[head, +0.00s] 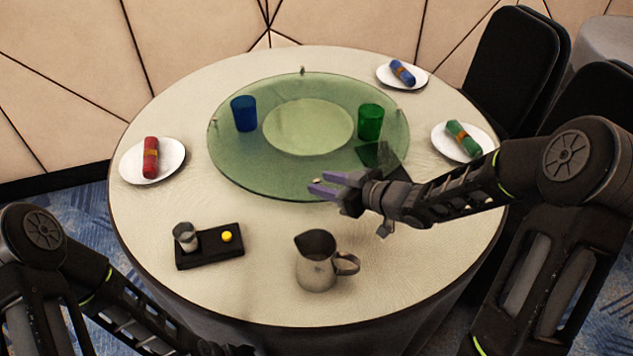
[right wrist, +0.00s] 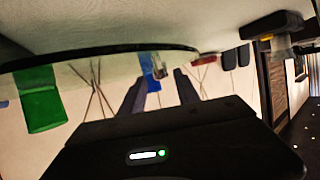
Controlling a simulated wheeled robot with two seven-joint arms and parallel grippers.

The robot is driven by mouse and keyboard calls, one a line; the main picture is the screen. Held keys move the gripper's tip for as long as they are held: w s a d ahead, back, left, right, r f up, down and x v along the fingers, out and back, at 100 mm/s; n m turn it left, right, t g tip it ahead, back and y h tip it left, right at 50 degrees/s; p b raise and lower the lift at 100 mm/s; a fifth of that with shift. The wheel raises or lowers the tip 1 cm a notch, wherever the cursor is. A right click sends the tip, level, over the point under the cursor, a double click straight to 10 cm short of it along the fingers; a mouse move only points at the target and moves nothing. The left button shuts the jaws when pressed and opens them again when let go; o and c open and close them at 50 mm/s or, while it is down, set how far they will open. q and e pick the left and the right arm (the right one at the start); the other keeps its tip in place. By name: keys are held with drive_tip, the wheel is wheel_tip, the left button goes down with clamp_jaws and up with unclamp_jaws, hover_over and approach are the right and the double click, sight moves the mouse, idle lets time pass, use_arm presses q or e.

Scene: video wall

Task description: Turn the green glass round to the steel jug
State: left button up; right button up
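The green glass (head: 370,122) stands upright on the right side of the green see-through turntable (head: 240,172). It also shows at the left of the right wrist view (right wrist: 38,98). The steel jug (head: 317,265) stands on the table in front of the turntable, its handle to the right. My right gripper (head: 326,183) is at the turntable's front rim, with its fingers apart. A small rim knob (head: 316,181) appears between or just beyond the fingertips; contact cannot be told. My left gripper (head: 228,349) is barely visible at the bottom edge, and its fingers cannot be made out.
A blue glass (head: 244,114) stands on the turntable's left side. A black tray (head: 210,254) with a metal pot and a yellow item lies left of the jug. Plates with rolled napkins (head: 151,160) lie round the table. Black chairs (head: 515,60) stand at the right.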

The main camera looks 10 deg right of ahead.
sight(318, 182)
drive_tip(key=shift+x, duration=1.55)
drive_tip(key=shift+c, duration=0.5)
clamp_jaws()
